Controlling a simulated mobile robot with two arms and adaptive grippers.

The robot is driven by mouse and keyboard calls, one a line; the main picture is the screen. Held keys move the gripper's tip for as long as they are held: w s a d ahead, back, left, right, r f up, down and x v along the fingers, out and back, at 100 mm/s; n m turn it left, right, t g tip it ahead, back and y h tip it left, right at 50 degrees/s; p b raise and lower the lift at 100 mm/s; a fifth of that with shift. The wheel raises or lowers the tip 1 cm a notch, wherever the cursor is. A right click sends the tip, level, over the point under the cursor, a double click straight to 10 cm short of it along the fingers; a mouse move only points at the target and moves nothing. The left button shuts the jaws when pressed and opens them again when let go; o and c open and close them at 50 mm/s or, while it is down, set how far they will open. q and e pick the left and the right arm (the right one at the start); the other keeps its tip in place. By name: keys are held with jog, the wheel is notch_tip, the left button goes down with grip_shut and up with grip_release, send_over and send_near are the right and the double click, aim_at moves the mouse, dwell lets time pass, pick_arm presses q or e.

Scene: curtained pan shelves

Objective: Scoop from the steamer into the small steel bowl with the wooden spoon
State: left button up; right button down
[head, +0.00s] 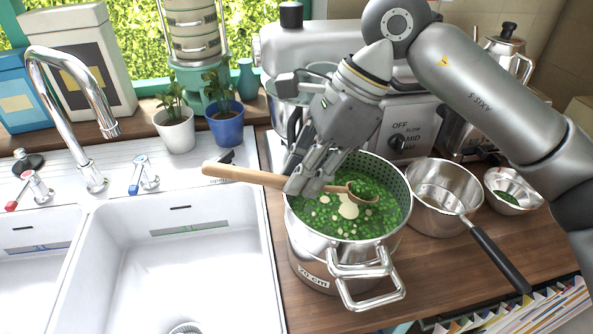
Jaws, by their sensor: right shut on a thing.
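The steamer (318,256) is a steel pot with a perforated inner rim and steel handles, filled with green peas and some pale bits. My right gripper (308,185) is above its left rim, shut on the wooden spoon (240,175). The spoon's handle sticks out to the left over the sink side, and its bowl (364,191) is over the peas at the right; I cannot tell whether it touches them. The small steel bowl (513,191) stands at the far right with a little green food in it. My left gripper is not in view.
A steel saucepan (437,189) with a black handle stands between the steamer and the small bowl. A stand mixer (310,45) is behind. A white double sink (190,270) and a tap (70,70) lie left. Potted plants (225,122) stand at the back.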

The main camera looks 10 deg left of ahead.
jog(key=shift+w+d+f+b, duration=0.15)
jog(key=shift+f+b, duration=0.35)
jog(key=shift+f, duration=0.55)
jog(key=shift+d+r, duration=0.1)
jog(key=shift+r, duration=0.2)
jog(key=r+p, duration=0.1)
jog(key=r, duration=0.1)
jog(key=r+p, duration=0.2)
jog(key=r, duration=0.1)
jog(key=a+r+p, duration=0.1)
jog(key=r+p, duration=0.1)
jog(key=shift+s+r, duration=0.25)
jog(key=shift+s+a+t+h+p, duration=0.3)
jog(key=shift+a+h+p, duration=0.2)
jog(key=shift+s+a+h, duration=0.1)
jog(key=shift+a+h, duration=0.25)
jog(key=shift+h, duration=0.05)
jog(key=shift+s+a+f+t+h+p, duration=0.15)
jog(key=shift+s+a+t+h+p, duration=0.15)
jog(key=shift+a+h+p, duration=0.3)
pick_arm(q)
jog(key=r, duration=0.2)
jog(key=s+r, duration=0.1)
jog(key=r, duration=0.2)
pick_arm(e)
jog(key=shift+a, duration=0.1)
jog(key=shift+w, duration=0.1)
jog(key=shift+f, duration=0.1)
